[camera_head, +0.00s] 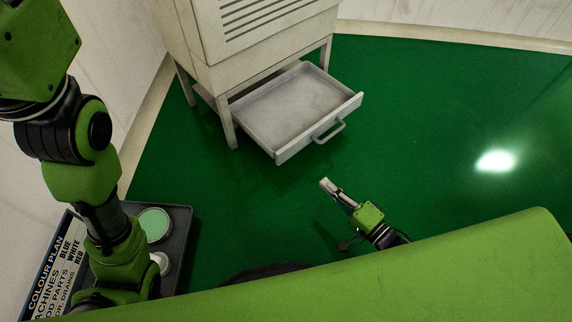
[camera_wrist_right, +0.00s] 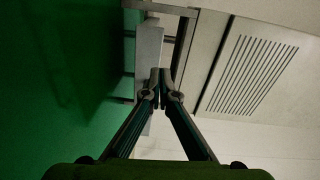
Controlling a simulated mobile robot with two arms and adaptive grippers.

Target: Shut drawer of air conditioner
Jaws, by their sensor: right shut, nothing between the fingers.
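The air conditioner (camera_head: 205,50) is a pale cabinet with dark louvre slots, standing on legs at the top of the head view. Its grey drawer (camera_head: 285,154) is pulled out low between the legs, with an empty tray and a bar handle on its front. My right gripper (camera_head: 325,184) is shut and empty, just in front of the drawer and apart from the handle. In the right wrist view, the shut fingertips (camera_wrist_right: 160,74) overlap the drawer (camera_wrist_right: 149,45), and the louvred cabinet (camera_wrist_right: 215,60) is at right. My left arm is at left; its gripper is not visible.
A dark tray (camera_head: 182,222) with a round green-topped container (camera_head: 154,224) and a colour plan sign (camera_head: 52,265) is at lower left. The green floor (camera_head: 450,110) is clear to the right of the drawer. Pale walls (camera_head: 480,16) stand behind.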

